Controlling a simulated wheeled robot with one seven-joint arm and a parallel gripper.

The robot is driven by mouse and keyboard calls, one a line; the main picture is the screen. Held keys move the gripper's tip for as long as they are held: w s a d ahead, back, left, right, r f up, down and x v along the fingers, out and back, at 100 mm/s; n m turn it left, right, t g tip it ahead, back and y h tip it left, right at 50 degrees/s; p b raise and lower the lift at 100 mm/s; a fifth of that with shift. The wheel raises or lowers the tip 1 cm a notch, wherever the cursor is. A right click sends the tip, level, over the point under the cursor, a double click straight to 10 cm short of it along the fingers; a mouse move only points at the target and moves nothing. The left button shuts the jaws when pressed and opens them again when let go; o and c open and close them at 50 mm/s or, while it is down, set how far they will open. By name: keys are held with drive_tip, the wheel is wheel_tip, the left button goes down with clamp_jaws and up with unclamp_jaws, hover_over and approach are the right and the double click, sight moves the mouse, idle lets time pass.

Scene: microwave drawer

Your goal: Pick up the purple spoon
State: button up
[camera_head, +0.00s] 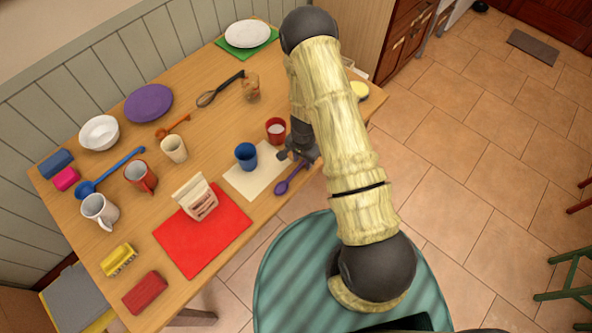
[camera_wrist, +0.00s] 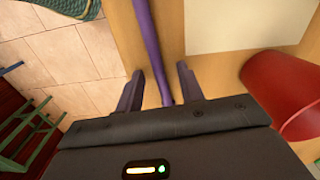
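The purple spoon (camera_head: 291,179) lies near the front edge of the wooden table in the head view, with its bowl toward the lower left. In the wrist view its purple handle (camera_wrist: 151,45) runs down between my two fingers. My gripper (camera_head: 292,158) is over the handle end of the spoon, close to the table. In the wrist view my gripper (camera_wrist: 160,85) is open, with one finger on each side of the handle and a gap to each. The spoon's bowl is outside the wrist view.
A red cup (camera_head: 276,131) stands close to my gripper and also shows in the wrist view (camera_wrist: 287,95). A blue cup (camera_head: 246,156) stands on a cream mat (camera_head: 262,183) beside the spoon. The table edge and open floor are on the other side.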

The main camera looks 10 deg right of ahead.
sight(303, 162)
clamp_jaws()
wheel_tip(303, 162, up, 10)
drive_tip(key=shift+b, duration=0.35)
idle(1.0)
drive_tip(key=n, duration=0.2)
drive_tip(key=f+n, duration=0.1)
drive_tip(key=n, duration=0.1)
drive_tip(key=w+d+f+n, duration=0.1)
drive_tip(key=n, duration=0.1)
drive_tip(key=shift+f, duration=0.15)
drive_tip(key=n, duration=0.1)
drive_tip(key=f+n, duration=0.1)
drive_tip(key=n, duration=0.1)
drive_tip(key=shift+w+d+f+n, duration=0.15)
drive_tip(key=shift+w+d+n, duration=0.15)
drive_tip(key=shift+n, duration=0.1)
